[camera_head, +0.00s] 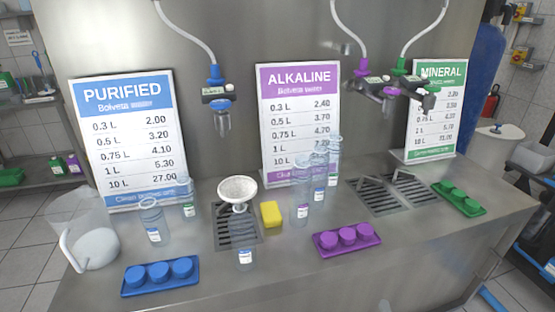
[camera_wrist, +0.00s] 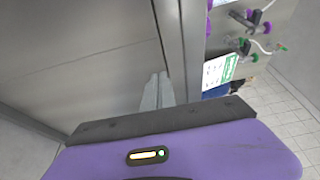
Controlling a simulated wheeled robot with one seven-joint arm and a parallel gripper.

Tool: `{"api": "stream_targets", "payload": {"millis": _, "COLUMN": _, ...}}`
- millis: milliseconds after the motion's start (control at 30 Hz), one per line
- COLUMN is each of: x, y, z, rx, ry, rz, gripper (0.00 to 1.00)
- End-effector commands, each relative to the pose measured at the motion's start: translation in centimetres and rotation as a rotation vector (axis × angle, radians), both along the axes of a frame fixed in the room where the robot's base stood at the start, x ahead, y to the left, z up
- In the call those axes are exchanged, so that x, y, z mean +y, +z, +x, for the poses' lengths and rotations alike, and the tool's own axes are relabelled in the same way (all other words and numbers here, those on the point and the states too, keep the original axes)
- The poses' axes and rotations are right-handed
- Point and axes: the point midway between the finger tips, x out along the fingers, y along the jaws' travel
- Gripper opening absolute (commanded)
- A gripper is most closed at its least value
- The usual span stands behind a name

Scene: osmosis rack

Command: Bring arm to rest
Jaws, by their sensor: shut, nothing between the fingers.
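My gripper (camera_wrist: 158,92) shows in the wrist view, its pale fingers together and empty beyond a dark bar and a purple body. It points at a grey steel wall corner and touches nothing that I can make out. My arm and gripper do not show in the head view.
A steel counter (camera_head: 262,272) carries several clear bottles, a white funnel (camera_head: 237,190), a yellow sponge (camera_head: 271,214), a pitcher (camera_head: 92,248) and blue (camera_head: 160,277), purple (camera_head: 346,239) and green (camera_head: 459,198) cap trays. Taps hang above. The wrist view shows a tiled floor (camera_wrist: 275,115) at right.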

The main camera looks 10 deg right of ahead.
Motion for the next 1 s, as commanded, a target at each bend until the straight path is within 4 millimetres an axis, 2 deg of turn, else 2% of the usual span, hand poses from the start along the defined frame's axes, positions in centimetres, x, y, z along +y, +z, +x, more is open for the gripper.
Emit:
{"api": "stream_targets", "payload": {"millis": 167, "x": -0.1, "y": -0.1, "z": 0.1, "rx": 0.049, "ry": -0.002, "rz": -0.132, "gripper": 0.0}}
{"api": "stream_targets", "payload": {"millis": 267, "x": -0.3, "y": 2.2, "z": 0.7, "rx": 0.07, "ry": -0.01, "rz": -0.299, "gripper": 0.0}}
{"api": "stream_targets", "payload": {"millis": 367, "x": 0.3, "y": 4.2, "z": -0.4, "rx": 0.11, "ry": -0.013, "rz": -0.487, "gripper": 0.0}}
{"api": "stream_targets", "payload": {"millis": 467, "x": 2.0, "y": 5.7, "z": -2.7, "rx": 0.162, "ry": -0.003, "rz": -0.675, "gripper": 0.0}}
{"api": "stream_targets", "payload": {"millis": 700, "x": 7.5, "y": 9.4, "z": -10.8, "rx": 0.286, "ry": 0.065, "rz": -1.095, "gripper": 0.0}}
{"api": "stream_targets", "payload": {"millis": 1000, "x": 13.1, "y": 15.0, "z": -20.4, "rx": 0.374, "ry": 0.19, "rz": -1.437, "gripper": 0.0}}
